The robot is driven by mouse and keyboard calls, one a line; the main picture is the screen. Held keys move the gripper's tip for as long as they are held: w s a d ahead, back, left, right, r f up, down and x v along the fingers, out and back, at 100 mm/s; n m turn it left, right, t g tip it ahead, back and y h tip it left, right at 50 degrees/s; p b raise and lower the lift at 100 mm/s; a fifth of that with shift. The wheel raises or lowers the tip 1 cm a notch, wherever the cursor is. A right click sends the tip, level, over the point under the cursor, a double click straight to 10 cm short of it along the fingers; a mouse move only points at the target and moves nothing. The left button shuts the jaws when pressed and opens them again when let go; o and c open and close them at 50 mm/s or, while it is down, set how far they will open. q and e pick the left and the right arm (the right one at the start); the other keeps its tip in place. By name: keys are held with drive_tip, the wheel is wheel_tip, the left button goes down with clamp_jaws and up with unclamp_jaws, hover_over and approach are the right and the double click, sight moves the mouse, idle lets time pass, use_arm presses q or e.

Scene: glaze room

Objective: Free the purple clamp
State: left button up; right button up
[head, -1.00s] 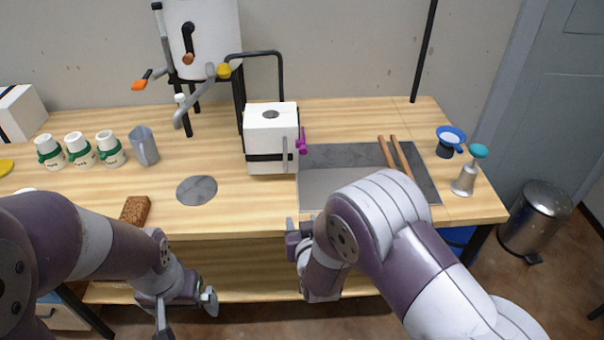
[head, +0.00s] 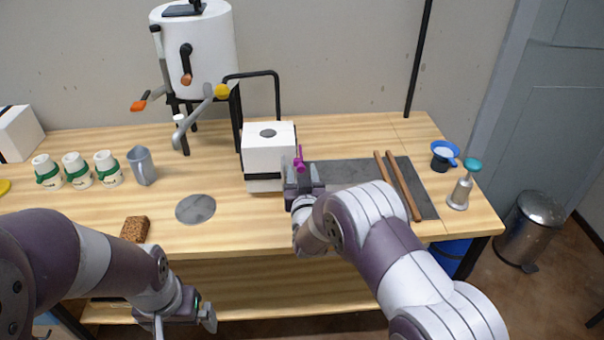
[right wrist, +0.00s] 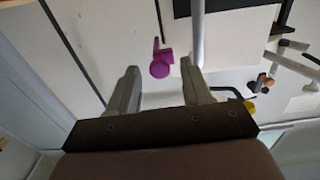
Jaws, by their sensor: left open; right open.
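The purple clamp (head: 299,160) is on the right side of the white box (head: 268,150), which has a dark band around it. My right gripper (head: 303,173) is open, close in front of the clamp and partly hiding it and the box's right side. In the right wrist view the clamp (right wrist: 161,64) shows just beyond the gap between my open fingers (right wrist: 160,78). A pale upright bar (right wrist: 197,35) stands beside it. I see no contact with the clamp. My left gripper (head: 205,308) is open and empty, low in front of the table edge.
A grey slab (head: 345,172) with two wooden sticks (head: 397,185) lies right of the box. A white drum with lever arms (head: 195,55) stands behind left. Several white jars (head: 77,170), a grey jug (head: 142,165) and a brown sponge (head: 135,228) are left. A round grey disc (head: 195,209) lies flat.

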clamp_jaws()
drive_tip(key=shift+r, duration=0.1)
